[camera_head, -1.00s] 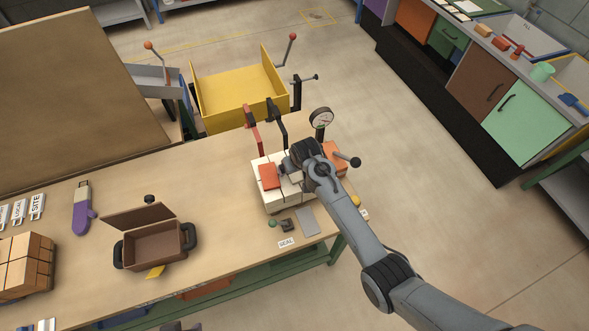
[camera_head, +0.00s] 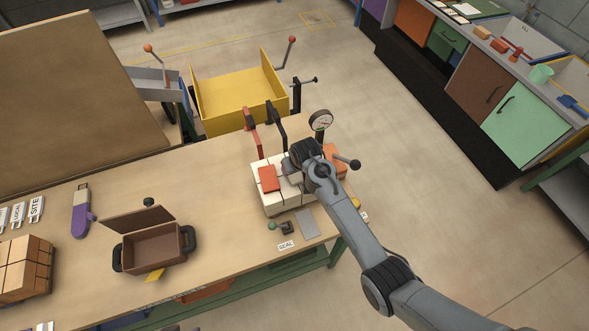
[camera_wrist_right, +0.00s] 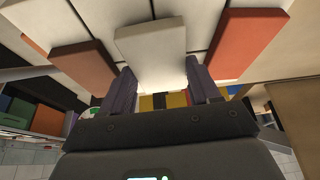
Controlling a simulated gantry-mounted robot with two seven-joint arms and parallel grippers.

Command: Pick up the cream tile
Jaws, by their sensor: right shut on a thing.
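The cream tile (camera_wrist_right: 152,45) shows in the right wrist view, between the two dark fingers of my right gripper (camera_wrist_right: 160,88). The gripper is shut on it. The tile lies close against a layer of cream blocks; I cannot tell whether it still touches them. In the head view my right gripper (camera_head: 295,170) is over the block stack (camera_head: 272,203) and hides most of the tile. My left gripper is not in view.
A red tile (camera_head: 269,178) and an orange tile (camera_head: 335,158) lie on either side of the gripper. Red and black clamps and a gauge (camera_head: 321,120) stand behind the stack. An open brown box (camera_head: 155,248) is on the table to the left, with bare tabletop between.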

